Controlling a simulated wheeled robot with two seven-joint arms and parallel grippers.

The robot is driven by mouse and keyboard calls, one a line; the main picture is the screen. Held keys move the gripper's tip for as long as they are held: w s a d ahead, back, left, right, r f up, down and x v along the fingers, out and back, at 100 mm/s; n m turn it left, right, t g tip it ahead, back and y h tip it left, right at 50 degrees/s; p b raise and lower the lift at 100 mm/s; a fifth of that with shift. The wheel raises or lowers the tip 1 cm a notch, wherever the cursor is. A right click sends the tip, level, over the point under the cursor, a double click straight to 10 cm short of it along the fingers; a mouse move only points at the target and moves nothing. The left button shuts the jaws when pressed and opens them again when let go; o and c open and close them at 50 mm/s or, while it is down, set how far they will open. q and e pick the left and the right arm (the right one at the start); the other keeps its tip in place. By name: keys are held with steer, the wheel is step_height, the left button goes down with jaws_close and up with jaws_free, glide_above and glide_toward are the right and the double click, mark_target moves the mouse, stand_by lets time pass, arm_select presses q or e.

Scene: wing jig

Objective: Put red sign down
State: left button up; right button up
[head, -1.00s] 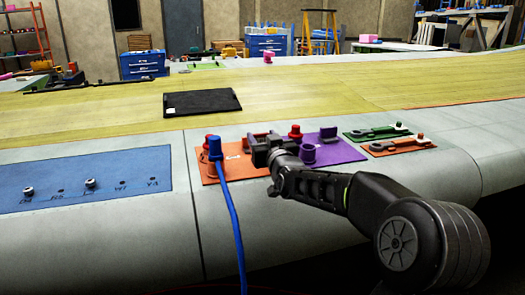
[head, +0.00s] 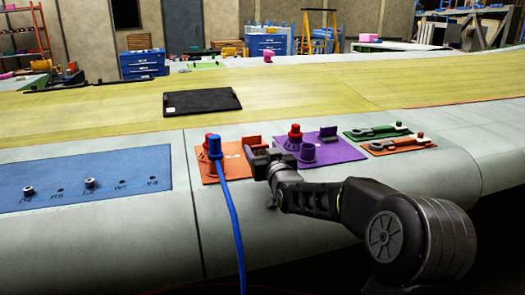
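I cannot make out a red sign in the head view. My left gripper is not in view.
A blue cable (head: 231,220) hangs from the blue plug over the front edge. A blue panel (head: 90,178) with small knobs lies left. Green (head: 378,131) and orange-red (head: 399,146) plates with tools lie right. A black tablet (head: 202,102) lies on the bare yellow surface (head: 300,98).

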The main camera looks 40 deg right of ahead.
steer(key=shift+o, duration=0.2)
steer(key=shift+r+p, duration=0.2)
steer(key=shift+p, duration=0.1)
steer(key=b+v, duration=0.2)
steer(key=v, duration=1)
steer(key=shift+f, duration=0.1)
stand_by(0.4)
